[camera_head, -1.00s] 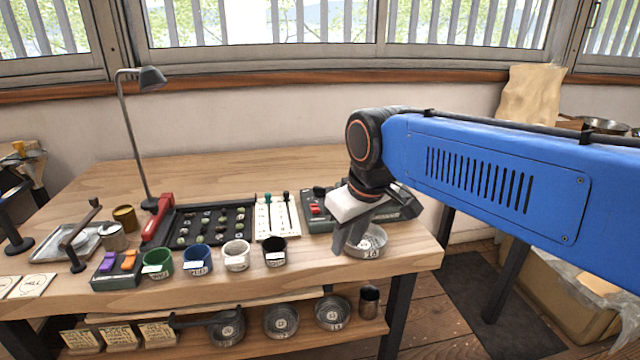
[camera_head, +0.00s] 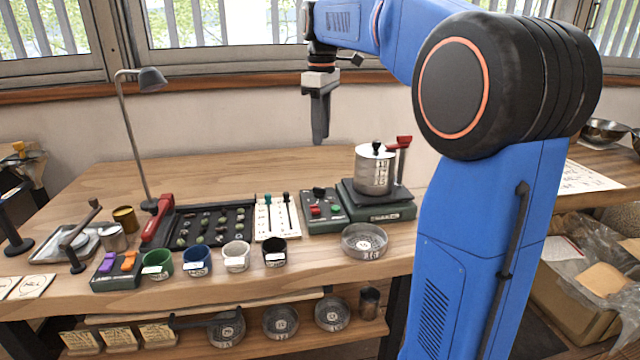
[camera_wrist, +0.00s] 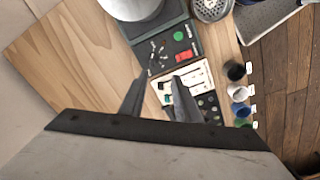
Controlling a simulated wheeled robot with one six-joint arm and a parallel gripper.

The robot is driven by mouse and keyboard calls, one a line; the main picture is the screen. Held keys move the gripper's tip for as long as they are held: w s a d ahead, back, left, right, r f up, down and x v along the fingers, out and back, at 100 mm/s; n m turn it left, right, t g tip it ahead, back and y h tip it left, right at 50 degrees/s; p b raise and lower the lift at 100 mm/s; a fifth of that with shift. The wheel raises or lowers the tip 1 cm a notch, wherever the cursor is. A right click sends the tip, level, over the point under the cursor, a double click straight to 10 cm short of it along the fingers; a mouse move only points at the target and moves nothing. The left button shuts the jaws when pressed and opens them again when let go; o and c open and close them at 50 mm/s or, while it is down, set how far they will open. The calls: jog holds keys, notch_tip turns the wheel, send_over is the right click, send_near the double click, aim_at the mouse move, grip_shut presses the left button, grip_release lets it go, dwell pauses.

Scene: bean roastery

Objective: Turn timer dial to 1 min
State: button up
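The dark green control box (camera_head: 325,217) stands on the bench, with a black dial (camera_head: 319,192) on its upper part and red and green buttons below. In the wrist view the box (camera_wrist: 166,42) lies beyond the fingers, with pale marks around the dial area; the dial's setting is too small to read. My gripper (camera_head: 320,140) hangs fingers-down in the air, well above and behind the box. In the wrist view the fingers of my gripper (camera_wrist: 158,82) are apart with nothing between them.
A metal canister (camera_head: 374,170) stands on the dark green base right of the box, with a round metal dish (camera_head: 364,241) in front. A white slider panel (camera_head: 277,218) and a black bean tray (camera_head: 212,228) lie to the left. Several cups line the front. The back of the bench is clear.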

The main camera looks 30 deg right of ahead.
jog(key=w+d, duration=0.1)
jog(key=w, duration=0.2)
send_near(320, 188)
jog(key=shift+n, duration=0.4)
jog(key=f, duration=0.8)
jog(key=shift+w+f, duration=0.15)
jog(key=shift+w, duration=0.1)
grip_shut()
